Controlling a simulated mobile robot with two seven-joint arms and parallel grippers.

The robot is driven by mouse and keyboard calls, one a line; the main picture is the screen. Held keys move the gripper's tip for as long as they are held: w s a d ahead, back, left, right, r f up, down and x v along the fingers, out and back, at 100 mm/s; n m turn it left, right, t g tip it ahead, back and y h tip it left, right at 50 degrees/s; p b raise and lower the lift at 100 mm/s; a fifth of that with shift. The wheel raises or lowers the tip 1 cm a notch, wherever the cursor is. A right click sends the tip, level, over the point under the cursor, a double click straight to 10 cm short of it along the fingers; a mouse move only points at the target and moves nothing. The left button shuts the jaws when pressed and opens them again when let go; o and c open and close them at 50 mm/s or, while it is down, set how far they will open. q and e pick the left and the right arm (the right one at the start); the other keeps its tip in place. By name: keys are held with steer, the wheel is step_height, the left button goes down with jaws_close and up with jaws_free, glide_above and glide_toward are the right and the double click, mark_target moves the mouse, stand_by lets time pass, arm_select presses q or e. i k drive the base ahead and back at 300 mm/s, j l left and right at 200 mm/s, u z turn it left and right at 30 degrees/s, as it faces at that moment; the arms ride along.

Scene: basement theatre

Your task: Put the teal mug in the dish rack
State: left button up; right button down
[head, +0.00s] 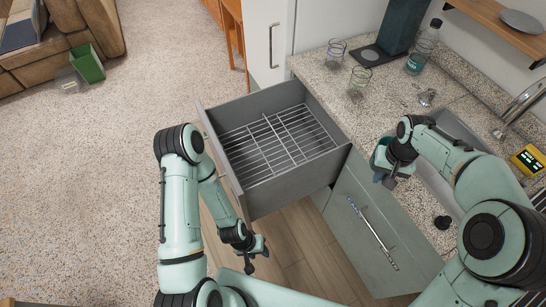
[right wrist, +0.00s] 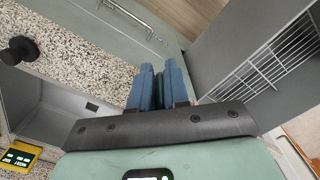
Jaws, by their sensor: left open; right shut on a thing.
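The teal mug (head: 379,154) shows only in part in the head view, at my right gripper (head: 389,180) over the counter's front edge by the sink. My right gripper is shut on it and hides much of it. In the right wrist view a dark teal strip of the mug (right wrist: 148,82) shows between the blue fingers. The dish rack (head: 278,137) is a wire rack in the pulled-out grey drawer, left of my right gripper. No dishes show in it. My left gripper (head: 257,249) is open and empty, low in front of the drawer.
Two glasses (head: 336,52) (head: 359,80), a bottle (head: 422,52) and a dark teal appliance (head: 402,27) stand on the speckled counter (head: 335,102). The sink (head: 440,185) is partly behind my right arm. A yellow device (head: 528,160) sits at the right.

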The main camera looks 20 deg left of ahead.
mark_target(255, 162)
steer(key=j+z, duration=0.15)
steer(key=j, duration=1.2)
steer(key=i+j+z, duration=0.1)
steer(key=j, duration=0.35)
steer(key=i+j, duration=0.15)
steer(key=j, duration=0.2)
steer(key=i+j+z, duration=0.1)
steer(key=j, duration=0.25)
steer(key=i+j+z, duration=0.1)
steer(key=j, duration=0.25)
steer(key=i+j, duration=0.15)
steer(key=j, duration=0.2)
